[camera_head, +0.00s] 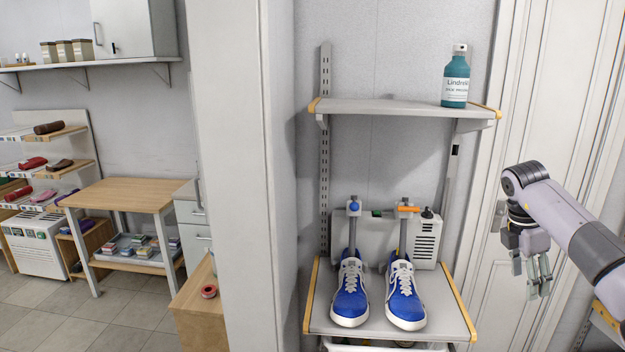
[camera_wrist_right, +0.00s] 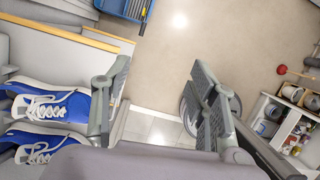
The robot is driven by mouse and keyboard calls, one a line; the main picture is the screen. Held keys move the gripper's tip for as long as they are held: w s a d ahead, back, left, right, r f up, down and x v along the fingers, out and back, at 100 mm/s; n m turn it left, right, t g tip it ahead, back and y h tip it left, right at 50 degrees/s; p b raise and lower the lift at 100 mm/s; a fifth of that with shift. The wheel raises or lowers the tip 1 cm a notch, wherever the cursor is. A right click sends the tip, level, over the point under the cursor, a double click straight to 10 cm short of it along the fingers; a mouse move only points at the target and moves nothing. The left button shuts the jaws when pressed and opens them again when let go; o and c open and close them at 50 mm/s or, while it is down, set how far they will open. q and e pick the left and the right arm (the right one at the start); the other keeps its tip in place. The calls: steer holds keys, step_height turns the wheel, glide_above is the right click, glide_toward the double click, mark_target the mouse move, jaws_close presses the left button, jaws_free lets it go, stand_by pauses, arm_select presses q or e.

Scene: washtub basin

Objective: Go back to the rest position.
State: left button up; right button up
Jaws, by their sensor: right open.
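My right gripper (camera_head: 538,277) hangs at the right of the head view, to the right of the shelf unit and apart from it. Its fingers point down, and it is open and empty. In the right wrist view the two fingers of my right gripper (camera_wrist_right: 158,105) stand wide apart with only floor between them. My left gripper is not in view.
Two blue shoes (camera_head: 350,295) (camera_head: 405,297) stand on the lower shelf (camera_head: 440,300) against a grey drying device (camera_head: 425,240). A teal bottle (camera_head: 455,82) stands on the upper shelf (camera_head: 385,107). A wooden table (camera_head: 120,194) is at left. Floor (camera_wrist_right: 220,35) below my right gripper looks clear.

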steer(key=a+f+t+y, duration=0.7)
steer(key=a+f+y, duration=0.8)
steer(key=a+f, duration=1.8)
steer(key=s+d+f+m+t+h, duration=0.1)
steer(key=s+d+f+m+h, duration=0.25)
steer(key=s+f, duration=0.5)
steer(key=s+d+f+m+h, duration=0.35)
steer(key=s+f, duration=0.35)
steer(key=f, duration=0.3)
steer(key=s+d+f+m+t+h, duration=0.1)
steer(key=s+d+f+m+h, duration=0.3)
steer(key=s+f, duration=0.45)
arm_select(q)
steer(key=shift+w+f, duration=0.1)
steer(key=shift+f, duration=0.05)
arm_select(e)
steer(key=s+f+m+g, duration=0.2)
steer(key=s+f+g, duration=0.2)
steer(key=s, duration=1.1)
steer(key=s+f+m+g, duration=0.2)
steer(key=s+f, duration=0.3)
steer(key=s, duration=1.1)
steer(key=shift+d+f+m+g+h, duration=0.15)
steer(key=shift+m+g+h, duration=0.2)
steer(key=shift+g, duration=0.55)
